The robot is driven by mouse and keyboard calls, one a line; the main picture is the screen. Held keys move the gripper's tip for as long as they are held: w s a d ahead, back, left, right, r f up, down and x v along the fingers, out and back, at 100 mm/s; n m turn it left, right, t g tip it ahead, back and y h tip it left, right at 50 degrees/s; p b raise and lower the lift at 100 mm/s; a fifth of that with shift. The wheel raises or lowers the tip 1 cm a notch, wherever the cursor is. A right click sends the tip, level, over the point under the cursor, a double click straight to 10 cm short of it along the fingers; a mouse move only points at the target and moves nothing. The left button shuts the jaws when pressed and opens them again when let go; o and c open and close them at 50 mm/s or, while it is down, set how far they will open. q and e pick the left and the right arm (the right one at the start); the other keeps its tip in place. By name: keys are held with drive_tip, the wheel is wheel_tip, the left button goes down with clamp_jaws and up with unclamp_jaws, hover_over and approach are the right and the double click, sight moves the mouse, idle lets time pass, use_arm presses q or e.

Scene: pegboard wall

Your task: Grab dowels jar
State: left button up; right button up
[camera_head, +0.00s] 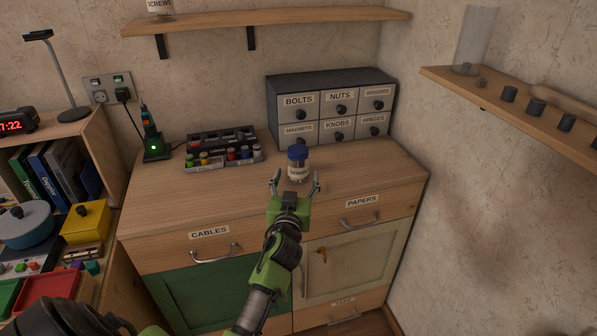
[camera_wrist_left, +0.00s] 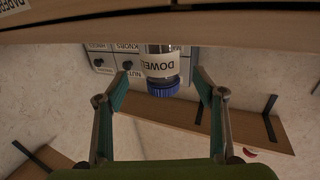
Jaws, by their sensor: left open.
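The dowels jar (camera_head: 298,164) is a small clear jar with a blue lid and a white label. It stands upright on the wooden cabinet top, in front of the small drawer unit. My left gripper (camera_head: 295,183) is open, just in front of the jar, with its fingers pointing toward it. In the left wrist view the picture is upside down, and the jar (camera_wrist_left: 160,66) shows between and beyond the two open fingers (camera_wrist_left: 160,93). My right gripper is not in view.
The cabinet top (camera_head: 215,195) is clear left of the jar. A tray of small coloured bottles (camera_head: 222,155) and a charging tool (camera_head: 153,140) stand further left. The labelled drawer unit (camera_head: 333,105) stands behind. A wall shelf (camera_head: 520,100) juts out at right.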

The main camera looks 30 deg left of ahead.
sight(297, 167)
use_arm(q)
drive_tip(key=shift+r+x, duration=0.15)
drive_tip(key=shift+x, duration=1.6)
drive_tip(key=shift+r+x, duration=0.1)
drive_tip(key=shift+x, duration=1.6)
drive_tip(key=shift+a+r, duration=0.1)
drive_tip(key=c, duration=1.4)
